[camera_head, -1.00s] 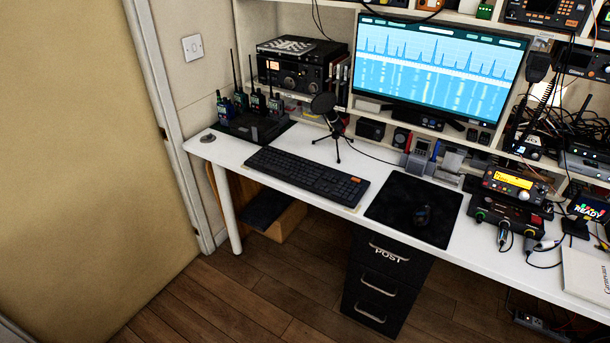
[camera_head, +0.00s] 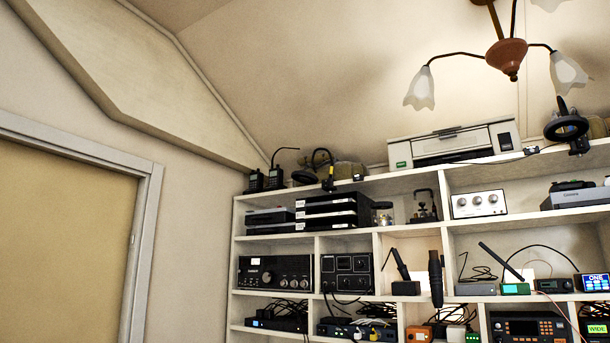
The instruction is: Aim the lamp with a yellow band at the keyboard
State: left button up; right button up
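A small black lamp (camera_head: 307,176) with a curved neck sits on top of the shelf unit, left of the middle. A second black lamp (camera_head: 566,128) with a round head stands on top of the shelf unit at the right. The keyboard is out of view now. Neither of my grippers is in view.
The white shelf unit (camera_head: 380,184) is filled with radio gear. A printer (camera_head: 452,143) stands on top between the lamps. A ceiling light (camera_head: 505,57) with glass shades hangs at upper right. A door (camera_head: 62,245) is at left.

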aim_at(297, 175)
jog(key=z, duration=0.4)
jog(key=i+j+z, duration=0.2)
jog(key=z, duration=0.2)
jog(key=i+j+z, duration=0.15)
jog(key=j+z, duration=0.2)
jog(key=j, duration=0.15)
jog(key=i+j+z, duration=0.1)
jog(key=j+z, duration=0.65)
jog(key=i+j, duration=0.05)
